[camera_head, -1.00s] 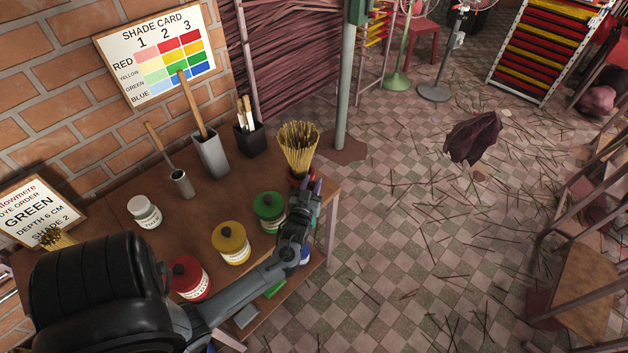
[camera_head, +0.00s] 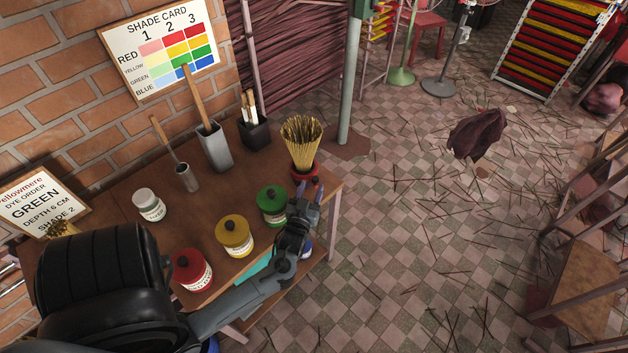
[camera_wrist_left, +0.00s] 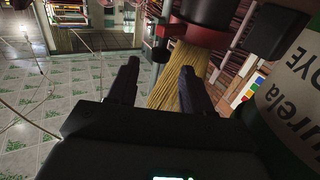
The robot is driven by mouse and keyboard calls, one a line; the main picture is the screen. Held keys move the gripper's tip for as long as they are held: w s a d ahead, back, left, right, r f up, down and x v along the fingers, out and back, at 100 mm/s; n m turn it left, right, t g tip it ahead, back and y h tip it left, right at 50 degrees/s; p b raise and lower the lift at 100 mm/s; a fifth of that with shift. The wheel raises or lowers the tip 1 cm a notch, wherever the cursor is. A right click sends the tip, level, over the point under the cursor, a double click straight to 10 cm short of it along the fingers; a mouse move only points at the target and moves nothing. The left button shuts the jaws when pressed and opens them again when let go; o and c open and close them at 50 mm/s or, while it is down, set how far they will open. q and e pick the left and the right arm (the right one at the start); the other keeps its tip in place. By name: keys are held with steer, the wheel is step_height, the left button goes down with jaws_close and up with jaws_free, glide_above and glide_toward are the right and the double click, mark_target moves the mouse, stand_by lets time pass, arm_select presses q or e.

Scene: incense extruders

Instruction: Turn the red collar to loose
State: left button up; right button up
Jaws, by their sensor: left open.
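The red collar (camera_head: 304,174) is a ring around the base of an upright bundle of golden sticks (camera_head: 301,142), near the table's far right corner. In the left wrist view the red collar (camera_wrist_left: 194,34) is at the top, with the sticks (camera_wrist_left: 178,80) fanning below it in the picture. My left gripper (camera_head: 310,191) is just on the near side of the collar, open and holding nothing. In the left wrist view its two fingers (camera_wrist_left: 159,75) are apart, with part of the stick bundle seen between and behind them. I cannot tell any contact with the collar.
Green (camera_head: 271,207), yellow (camera_head: 235,237) and red (camera_head: 193,271) dye jars stand left of my gripper on the table (camera_head: 150,240). A white jar (camera_head: 148,204), a grey holder (camera_head: 216,149) and a black holder (camera_head: 254,133) stand farther back.

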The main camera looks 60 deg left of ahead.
arm_select(q)
steer(key=v, duration=0.5)
steer(key=shift+s+d, duration=0.2)
